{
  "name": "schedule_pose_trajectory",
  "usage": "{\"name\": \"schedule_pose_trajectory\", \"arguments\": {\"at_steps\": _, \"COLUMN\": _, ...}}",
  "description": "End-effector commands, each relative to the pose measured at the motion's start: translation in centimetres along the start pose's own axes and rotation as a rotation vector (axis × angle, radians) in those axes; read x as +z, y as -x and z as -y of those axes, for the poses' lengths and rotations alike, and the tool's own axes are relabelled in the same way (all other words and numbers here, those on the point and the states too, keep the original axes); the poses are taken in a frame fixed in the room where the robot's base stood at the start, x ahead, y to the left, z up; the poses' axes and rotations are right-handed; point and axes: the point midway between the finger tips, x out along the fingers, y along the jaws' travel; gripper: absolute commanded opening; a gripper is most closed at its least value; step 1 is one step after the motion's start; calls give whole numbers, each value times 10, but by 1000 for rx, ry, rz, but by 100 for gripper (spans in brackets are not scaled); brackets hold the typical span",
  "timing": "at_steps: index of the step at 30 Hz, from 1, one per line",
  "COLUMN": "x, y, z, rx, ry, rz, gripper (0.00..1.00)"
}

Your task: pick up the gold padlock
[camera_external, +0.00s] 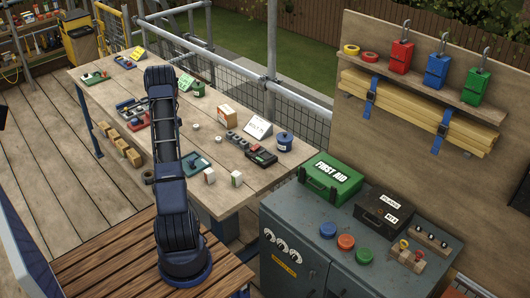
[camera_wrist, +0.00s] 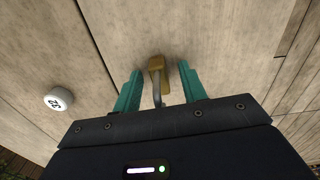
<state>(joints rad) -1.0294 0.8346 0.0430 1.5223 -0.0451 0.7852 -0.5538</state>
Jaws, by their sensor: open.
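The gold padlock (camera_wrist: 156,63) lies on the pale wooden tabletop in the wrist view, with its grey shackle pointing toward my gripper. My gripper (camera_wrist: 159,70) has two teal fingers, spread open. The padlock sits between the fingers, with a visible gap on each side. It is not held. In the external view my arm rises over the workbench (camera_external: 222,158); I cannot make out the gripper or the gold padlock there.
A white round piece marked 32 (camera_wrist: 59,99) lies left of my gripper. The bench also carries a dark red-and-black case (camera_external: 261,156), a blue tape roll (camera_external: 285,141) and small boxes. A green first aid case (camera_external: 331,178) stands on the grey cabinet.

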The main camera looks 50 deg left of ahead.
Motion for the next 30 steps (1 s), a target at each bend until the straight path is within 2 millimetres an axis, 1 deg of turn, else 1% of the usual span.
{"name": "schedule_pose_trajectory", "arguments": {"at_steps": 3, "x": 0, "y": 0, "z": 0, "rx": 0, "ry": 0, "rz": 0, "gripper": 42}}
{"name": "schedule_pose_trajectory", "arguments": {"at_steps": 5, "x": 0, "y": 0, "z": 0, "rx": 0, "ry": 0, "rz": 0, "gripper": 30}}
{"name": "schedule_pose_trajectory", "arguments": {"at_steps": 9, "x": 0, "y": 0, "z": 0, "rx": 0, "ry": 0, "rz": 0, "gripper": 3}}
{"name": "schedule_pose_trajectory", "arguments": {"at_steps": 10, "x": 0, "y": 0, "z": 0, "rx": 0, "ry": 0, "rz": 0, "gripper": 0}}
{"name": "schedule_pose_trajectory", "arguments": {"at_steps": 18, "x": 0, "y": 1, "z": 0, "rx": 0, "ry": 1, "rz": 0, "gripper": 0}}
{"name": "schedule_pose_trajectory", "arguments": {"at_steps": 22, "x": 0, "y": 8, "z": 0, "rx": 0, "ry": 1, "rz": -1, "gripper": 0}}
{"name": "schedule_pose_trajectory", "arguments": {"at_steps": 26, "x": -1, "y": 26, "z": 0, "rx": 1, "ry": 1, "rz": -3, "gripper": 0}}
{"name": "schedule_pose_trajectory", "arguments": {"at_steps": 29, "x": -1, "y": 48, "z": -1, "rx": 2, "ry": 1, "rz": -3, "gripper": 0}}
{"name": "schedule_pose_trajectory", "arguments": {"at_steps": 30, "x": -1, "y": 58, "z": -1, "rx": 3, "ry": 1, "rz": -3, "gripper": 0}}
